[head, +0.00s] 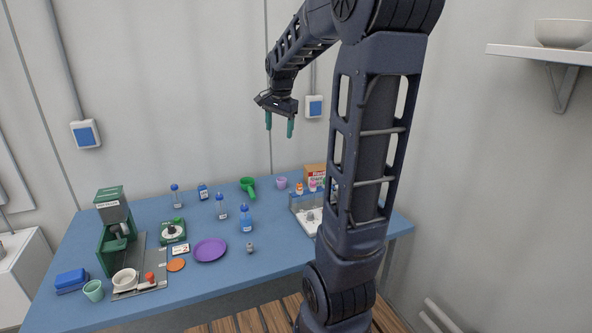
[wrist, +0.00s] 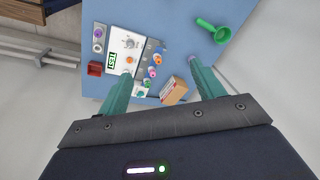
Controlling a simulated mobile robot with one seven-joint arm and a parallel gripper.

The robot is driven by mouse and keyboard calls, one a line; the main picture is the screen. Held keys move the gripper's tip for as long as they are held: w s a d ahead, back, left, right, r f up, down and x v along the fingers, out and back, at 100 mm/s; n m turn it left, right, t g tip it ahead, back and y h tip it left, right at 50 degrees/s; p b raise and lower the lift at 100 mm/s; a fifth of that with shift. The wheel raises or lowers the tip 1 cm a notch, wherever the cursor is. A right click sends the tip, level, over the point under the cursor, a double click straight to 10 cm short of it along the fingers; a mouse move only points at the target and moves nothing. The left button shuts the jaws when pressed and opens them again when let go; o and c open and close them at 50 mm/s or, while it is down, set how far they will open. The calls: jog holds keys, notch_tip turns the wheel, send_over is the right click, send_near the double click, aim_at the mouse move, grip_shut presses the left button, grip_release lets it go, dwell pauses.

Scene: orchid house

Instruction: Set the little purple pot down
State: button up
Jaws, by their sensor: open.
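The little purple pot (head: 281,182) stands on the blue table (head: 150,220) near its back edge, between a green scoop (head: 248,187) and a cardboard box (head: 315,173). My gripper (head: 279,126) is high above the back of the table, with its teal fingers pointing down. In the wrist view the fingers of my gripper (wrist: 160,69) are spread wide with nothing held between them. The pot is not clearly seen in the wrist view; the right finger may hide it. The green scoop (wrist: 213,30) shows there, just beyond that finger.
Several bottles stand mid-table, with a purple plate (head: 210,250) in front. A green machine (head: 115,225) stands at the left. A white tray (head: 308,221) and small bottles are at the right, partly behind my arm. A wall shelf (head: 540,53) holds a bowl.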

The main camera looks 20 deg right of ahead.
jog(key=s+a+f+n+t, duration=0.1)
jog(key=s+n, duration=0.4)
jog(key=s, duration=0.7)
jog(key=s+a+f+n+t, duration=0.1)
jog(key=s+n, duration=0.5)
jog(key=s, duration=0.7)
jog(key=shift+a+f, duration=0.9)
jog(key=shift+a, duration=0.3)
jog(key=shift+o, duration=0.2)
